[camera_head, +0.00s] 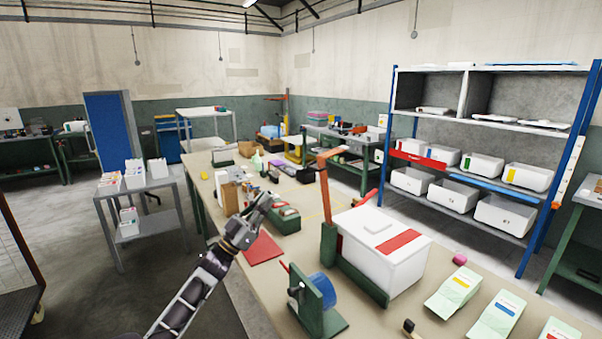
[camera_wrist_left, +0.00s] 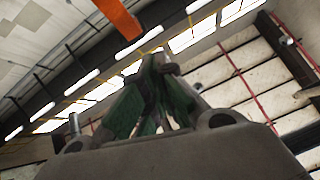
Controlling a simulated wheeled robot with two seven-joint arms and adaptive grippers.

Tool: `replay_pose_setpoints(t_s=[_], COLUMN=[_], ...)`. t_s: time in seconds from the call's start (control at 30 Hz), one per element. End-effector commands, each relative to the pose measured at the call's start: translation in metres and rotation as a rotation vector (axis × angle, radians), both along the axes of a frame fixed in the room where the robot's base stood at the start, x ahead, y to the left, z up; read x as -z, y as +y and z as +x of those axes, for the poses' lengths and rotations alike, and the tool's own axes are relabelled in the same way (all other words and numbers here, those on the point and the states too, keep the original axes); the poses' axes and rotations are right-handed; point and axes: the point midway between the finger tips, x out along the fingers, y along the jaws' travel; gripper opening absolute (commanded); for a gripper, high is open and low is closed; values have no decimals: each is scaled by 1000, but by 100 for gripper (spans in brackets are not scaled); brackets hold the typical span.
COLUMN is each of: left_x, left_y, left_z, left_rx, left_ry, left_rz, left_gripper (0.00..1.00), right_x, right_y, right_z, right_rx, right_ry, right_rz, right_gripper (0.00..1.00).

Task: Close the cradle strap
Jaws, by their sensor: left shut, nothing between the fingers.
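A white box (camera_head: 395,262) with a red patch on its top stands on the bench against a green cradle frame (camera_head: 358,272). An orange strap arm (camera_head: 323,192) stands upright at the cradle's back left corner, its top end bent to the right and clear of the lid. My left gripper (camera_head: 267,200) is shut and empty, left of the cradle and apart from it. In the left wrist view its closed fingers (camera_wrist_left: 155,95) point toward the ceiling, and an orange bar (camera_wrist_left: 118,18) shows beyond them. My right gripper is not in view.
A green stand with a blue roll (camera_head: 319,290) is in front of the cradle. A red mat (camera_head: 263,249) and a green case (camera_head: 286,220) lie near my left gripper. Pale green packets (camera_head: 453,291) lie at right. A shelf rack (camera_head: 480,150) stands behind the bench.

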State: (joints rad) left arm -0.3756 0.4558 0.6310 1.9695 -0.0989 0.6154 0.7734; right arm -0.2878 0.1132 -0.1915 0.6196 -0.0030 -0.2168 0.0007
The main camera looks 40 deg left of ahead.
Motion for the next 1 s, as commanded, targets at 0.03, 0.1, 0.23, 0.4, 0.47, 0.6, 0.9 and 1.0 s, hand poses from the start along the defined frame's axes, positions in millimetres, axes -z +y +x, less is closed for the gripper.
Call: replay_pose_setpoints(t_s=[0.03, 0.1, 0.23, 0.4, 0.47, 0.6, 0.9, 1.0], left_x=[-1, -3, -6, -9, -10, -10, -10, -10], left_y=[-2, -5, -11, -18, -19, -19, -19, -19], left_z=[-1, -4, -8, -13, -14, -14, -14, -13], left_rx=[19, 49, 113, 201, 226, 252, 254, 254], left_ry=[-5, -13, -27, -36, -35, -28, -26, -26], left_rz=[-7, -20, -47, -95, -114, -143, -147, -147], left_gripper=[0, 0, 0, 0, 0, 0, 0, 0], right_x=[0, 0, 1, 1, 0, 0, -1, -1], right_y=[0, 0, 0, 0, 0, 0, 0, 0], right_z=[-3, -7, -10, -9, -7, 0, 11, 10], right_rx=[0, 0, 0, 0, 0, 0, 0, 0], right_ry=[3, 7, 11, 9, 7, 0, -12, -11], right_rz=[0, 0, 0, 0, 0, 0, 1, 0], right_gripper=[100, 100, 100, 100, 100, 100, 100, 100])
